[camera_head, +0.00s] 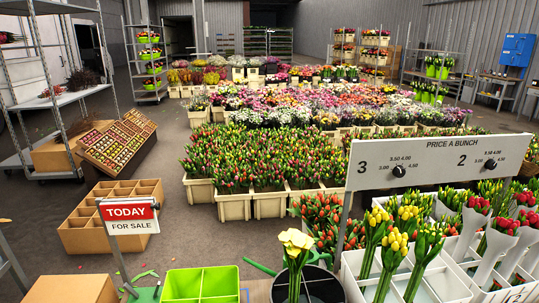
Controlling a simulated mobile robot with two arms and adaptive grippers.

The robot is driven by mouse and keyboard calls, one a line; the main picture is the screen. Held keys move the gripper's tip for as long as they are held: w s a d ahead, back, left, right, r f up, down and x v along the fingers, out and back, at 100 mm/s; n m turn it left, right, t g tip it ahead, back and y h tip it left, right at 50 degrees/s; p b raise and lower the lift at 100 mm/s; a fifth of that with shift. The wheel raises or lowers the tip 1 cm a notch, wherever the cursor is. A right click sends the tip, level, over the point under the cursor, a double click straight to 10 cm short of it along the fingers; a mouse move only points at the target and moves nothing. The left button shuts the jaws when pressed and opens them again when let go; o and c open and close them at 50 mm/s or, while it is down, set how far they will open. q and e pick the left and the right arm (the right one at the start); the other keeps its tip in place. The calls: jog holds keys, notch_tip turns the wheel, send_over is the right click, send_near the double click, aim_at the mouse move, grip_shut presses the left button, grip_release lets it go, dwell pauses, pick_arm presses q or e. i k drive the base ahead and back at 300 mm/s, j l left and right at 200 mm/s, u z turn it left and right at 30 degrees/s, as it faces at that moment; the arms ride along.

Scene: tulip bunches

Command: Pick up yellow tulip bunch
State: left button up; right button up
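Several yellow tulip bunches, including one at the front (395,247), stand upright in the compartments of a white crate (352,282) at the lower right. Another yellow bunch (376,220) is just behind it to the left. A greener bunch with little yellow showing (428,242) stands to the right. A single larger pale-yellow bloom group (296,240) stands apart, over a black bucket (322,286). Neither of my grippers shows in this view.
A grey price sign (432,161) on a post rises behind the crate. Red tulips in white wraps (495,243) fill the right side. A green divided box (200,284), a red-and-white sale sign (128,215) and a cardboard box (70,289) stand to the left.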

aim_at(424, 238)
jog(key=z, duration=1.3)
